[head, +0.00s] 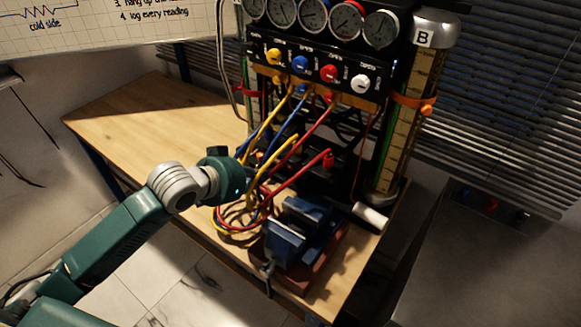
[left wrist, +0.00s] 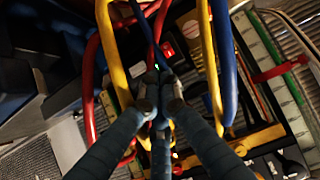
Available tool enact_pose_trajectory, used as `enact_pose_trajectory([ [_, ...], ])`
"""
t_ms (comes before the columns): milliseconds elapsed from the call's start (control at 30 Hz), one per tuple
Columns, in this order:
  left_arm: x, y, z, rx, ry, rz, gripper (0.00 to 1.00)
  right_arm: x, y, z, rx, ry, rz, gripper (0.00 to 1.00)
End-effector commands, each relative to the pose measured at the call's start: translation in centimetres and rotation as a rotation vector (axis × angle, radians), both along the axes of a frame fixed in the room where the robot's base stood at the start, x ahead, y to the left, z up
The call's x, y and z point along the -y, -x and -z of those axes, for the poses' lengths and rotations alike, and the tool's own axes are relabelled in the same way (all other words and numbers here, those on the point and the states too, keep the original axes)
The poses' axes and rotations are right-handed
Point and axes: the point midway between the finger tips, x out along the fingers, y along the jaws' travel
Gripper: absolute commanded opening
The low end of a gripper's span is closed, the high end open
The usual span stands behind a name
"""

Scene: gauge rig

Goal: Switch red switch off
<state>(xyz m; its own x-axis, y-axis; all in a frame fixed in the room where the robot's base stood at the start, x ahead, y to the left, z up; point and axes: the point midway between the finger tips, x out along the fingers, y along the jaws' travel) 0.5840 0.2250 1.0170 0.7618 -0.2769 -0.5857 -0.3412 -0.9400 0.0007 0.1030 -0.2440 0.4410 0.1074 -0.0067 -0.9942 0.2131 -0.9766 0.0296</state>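A small glowing red piece (left wrist: 168,50), which looks like the red switch, shows just beyond my left fingertips in the left wrist view. Hoses frame it, and I cannot tell its position clearly. In the head view I cannot make the switch out among the hoses. My left gripper (left wrist: 160,98) has its fingers drawn together, with nothing clearly between them. In the head view the left wrist (head: 222,180) is in front of the rig, at the left of the hoses, and its fingers are hidden. My right gripper is in neither view.
Yellow, blue and red hoses (head: 285,185) hang close around the left gripper. A blue vise (head: 300,230) stands on the wooden table (head: 130,115) at the front. Gauges (head: 313,14) and coloured knobs, including a red one (head: 328,73), sit above. The table's left side is clear.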

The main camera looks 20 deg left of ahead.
Motion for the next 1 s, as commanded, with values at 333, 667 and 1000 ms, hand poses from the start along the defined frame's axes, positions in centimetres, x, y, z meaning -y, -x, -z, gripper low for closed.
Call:
enact_pose_trajectory([
  [333, 0.5, -1.2, 0.8, -0.001, 0.003, -0.001, 0.0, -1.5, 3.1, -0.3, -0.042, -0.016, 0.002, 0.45],
  [667, 2.4, -6.4, 4.7, -0.002, 0.002, -0.001, 0.0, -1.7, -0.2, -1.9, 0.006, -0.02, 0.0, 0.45],
  [1000, 3.7, -10.1, 7.7, -0.001, 0.0, -0.001, 0.0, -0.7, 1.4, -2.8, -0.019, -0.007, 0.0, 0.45],
])
